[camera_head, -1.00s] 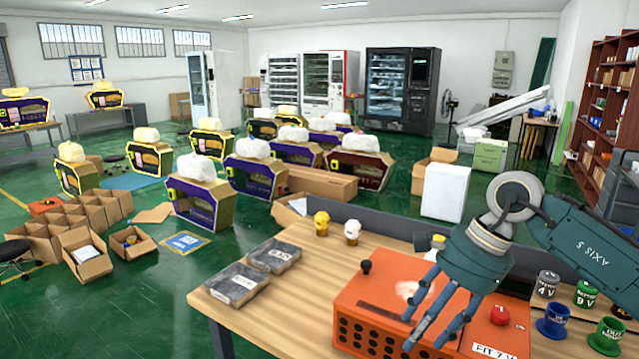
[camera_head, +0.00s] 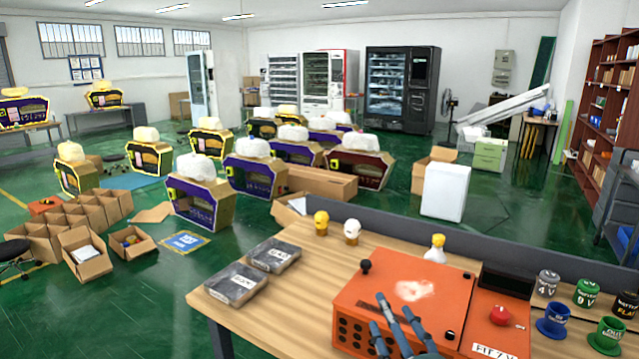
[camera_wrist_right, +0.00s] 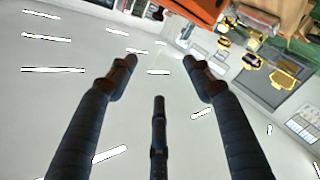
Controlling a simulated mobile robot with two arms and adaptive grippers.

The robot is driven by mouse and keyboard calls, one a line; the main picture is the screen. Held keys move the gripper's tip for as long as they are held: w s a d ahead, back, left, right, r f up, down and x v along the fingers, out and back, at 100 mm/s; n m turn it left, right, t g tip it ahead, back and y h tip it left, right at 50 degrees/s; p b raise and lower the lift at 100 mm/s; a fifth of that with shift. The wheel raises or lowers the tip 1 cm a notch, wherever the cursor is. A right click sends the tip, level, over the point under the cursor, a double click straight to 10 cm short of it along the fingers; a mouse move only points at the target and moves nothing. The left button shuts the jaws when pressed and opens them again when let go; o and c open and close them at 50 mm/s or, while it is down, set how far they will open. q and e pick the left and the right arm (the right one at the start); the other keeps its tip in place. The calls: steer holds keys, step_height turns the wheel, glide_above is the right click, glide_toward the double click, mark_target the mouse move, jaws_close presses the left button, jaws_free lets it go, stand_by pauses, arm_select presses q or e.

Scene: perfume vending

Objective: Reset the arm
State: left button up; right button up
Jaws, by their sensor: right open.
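My right gripper (camera_head: 390,325) shows at the bottom of the head view, in front of the orange box (camera_head: 413,290) on the wooden table. Its fingers point up and are spread apart with nothing between them. In the right wrist view, the fingers of the right gripper (camera_wrist_right: 160,75) stand apart and empty, with the ceiling behind them. My left gripper is not in view.
The wooden table (camera_head: 310,300) carries two dark packs (camera_head: 235,284), a yellow-topped figure (camera_head: 321,223), a white-topped one (camera_head: 352,232) and a white bottle (camera_head: 436,248). A red knob (camera_head: 501,314) and several labelled cups, including a blue one (camera_head: 554,320), are at the right.

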steer(key=s+d+f+m+g+h, duration=0.1)
steer(key=s+d+f+m+g, duration=0.15)
steer(key=f, duration=0.35)
steer(key=s+d+f+m+g+h, duration=0.1)
steer(key=s+d+f+m+g, duration=0.1)
steer(key=s+f, duration=0.3)
steer(key=s+d+f+m+g, duration=0.1)
steer(key=s+f+m+g, duration=0.3)
steer(key=s+f, duration=0.6)
steer(key=s+d+f+m+g, duration=0.2)
steer(key=s+f+g, duration=0.45)
steer(key=s, duration=0.65)
step_height(320, 180, down, 26)
steer(key=s, duration=0.2)
steer(key=s+d+f+g, duration=0.1)
steer(key=s+d+f, duration=0.1)
steer(key=s+f, duration=1.4)
steer(key=shift+s+d+f+g+h, duration=0.2)
steer(key=shift+s+d+g+h, duration=0.1)
steer(key=shift+d+g+h, duration=0.1)
steer(key=shift+s+f, duration=0.1)
steer(key=shift+s, duration=0.1)
steer(key=shift+c, duration=0.5)
